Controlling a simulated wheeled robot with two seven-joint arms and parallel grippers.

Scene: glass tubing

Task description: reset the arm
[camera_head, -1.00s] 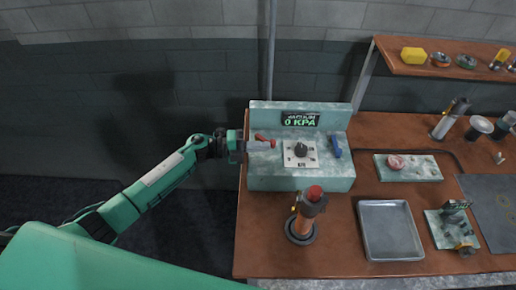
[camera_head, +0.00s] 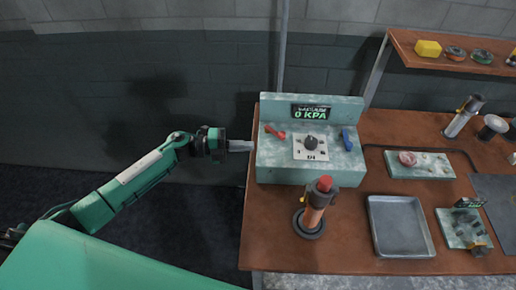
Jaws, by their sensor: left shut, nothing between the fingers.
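My left arm (camera_head: 133,182) reaches in from the left, and my left gripper (camera_head: 250,146) is shut and empty. Its fingertips are at the left edge of the vacuum control box (camera_head: 308,174); I cannot tell whether they touch it. The box has a display reading 0 KPA (camera_head: 311,113), a central black knob (camera_head: 310,142), a red lever (camera_head: 275,132) on its left and a blue lever (camera_head: 347,140) on its right. My right gripper is not in view.
The brown bench (camera_head: 262,230) bears an orange cylinder with a red top (camera_head: 315,205), a grey metal tray (camera_head: 400,227) and a small device (camera_head: 466,227). A shelf (camera_head: 420,60) with small items is at the upper right. Open floor lies left of the bench.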

